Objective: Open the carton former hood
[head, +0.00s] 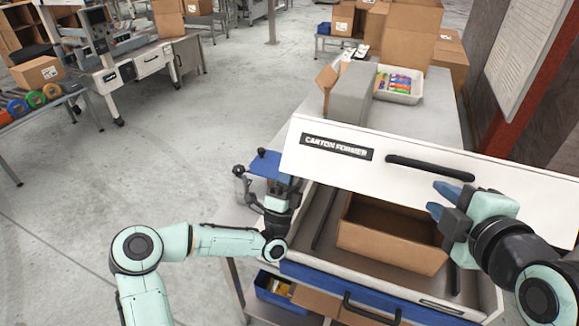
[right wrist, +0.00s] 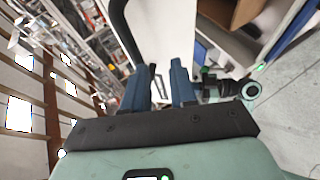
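The carton former hood (head: 330,172) is a white panel with a "CARTON FORMER" label and a black bar handle (head: 430,168). It stands raised and tilted above the machine's open bed. A brown carton (head: 390,236) sits inside. My right gripper (head: 440,200) is open just below the handle's right end. In the right wrist view its blue fingers (right wrist: 160,85) are apart, with the black handle (right wrist: 121,35) passing beside the left finger; I cannot tell whether they touch. My left gripper (head: 264,185) is at the machine's left side; its fingers are unclear against dark and blue parts.
A white bin of colourful packets (head: 398,86) and a grey box (head: 352,95) stand on the table behind the hood. A blue drawer front with a black handle (head: 372,310) is below the bed. A roller conveyor (head: 38,103) is far left. The floor on the left is clear.

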